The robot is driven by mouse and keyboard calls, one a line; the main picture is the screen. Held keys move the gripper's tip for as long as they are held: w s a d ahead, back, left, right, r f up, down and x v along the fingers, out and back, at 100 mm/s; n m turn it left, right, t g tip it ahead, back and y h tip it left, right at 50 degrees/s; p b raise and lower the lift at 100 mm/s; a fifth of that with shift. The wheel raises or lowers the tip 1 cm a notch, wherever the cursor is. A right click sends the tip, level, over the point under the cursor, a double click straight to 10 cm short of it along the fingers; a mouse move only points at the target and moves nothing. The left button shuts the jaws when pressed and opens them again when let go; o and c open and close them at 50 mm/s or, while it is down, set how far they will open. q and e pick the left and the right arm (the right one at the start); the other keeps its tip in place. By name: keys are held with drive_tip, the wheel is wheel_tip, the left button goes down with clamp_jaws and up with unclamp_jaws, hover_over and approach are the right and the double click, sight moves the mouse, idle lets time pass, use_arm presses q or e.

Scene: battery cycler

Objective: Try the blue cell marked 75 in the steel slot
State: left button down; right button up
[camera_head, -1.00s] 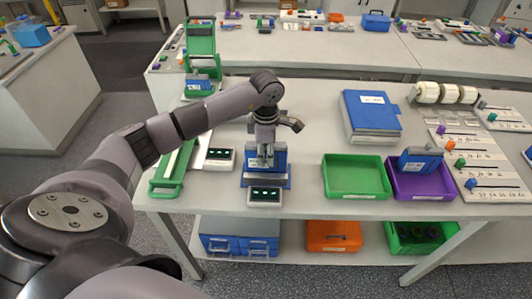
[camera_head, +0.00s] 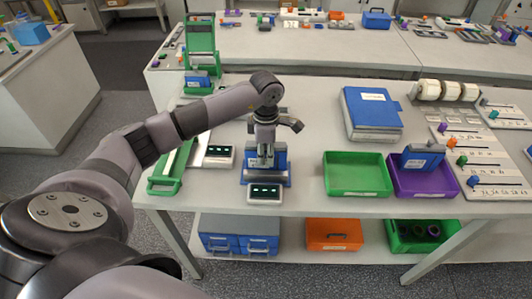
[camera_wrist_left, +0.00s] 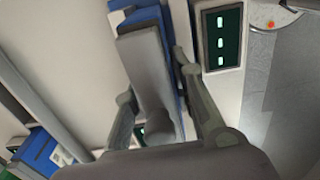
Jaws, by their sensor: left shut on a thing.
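A blue cell (camera_head: 280,162) stands upright behind a small readout with lit green digits (camera_head: 264,191), in what looks like the steel slot; the gripper hides most of the slot. My left gripper (camera_head: 265,160) points down and is shut on the cell's grey upper part. In the left wrist view my gripper's fingers (camera_wrist_left: 160,85) lie on either side of that grey part, with the blue cell (camera_wrist_left: 118,20) beyond and the readout (camera_wrist_left: 220,35) beside it. The cell's number cannot be read. My right gripper is not in view.
A green frame (camera_head: 172,166) with another readout (camera_head: 219,154) stands left. Bare table lies between.

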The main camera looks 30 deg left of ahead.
use_arm(q)
drive_tip(key=shift+f+b, duration=0.75)
drive_tip(key=shift+f, duration=0.05)
idle(0.4)
drive_tip(key=shift+r, duration=0.2)
idle(0.8)
drive_tip(key=shift+r+p, duration=2.5)
drive_tip(key=shift+r, duration=1.8)
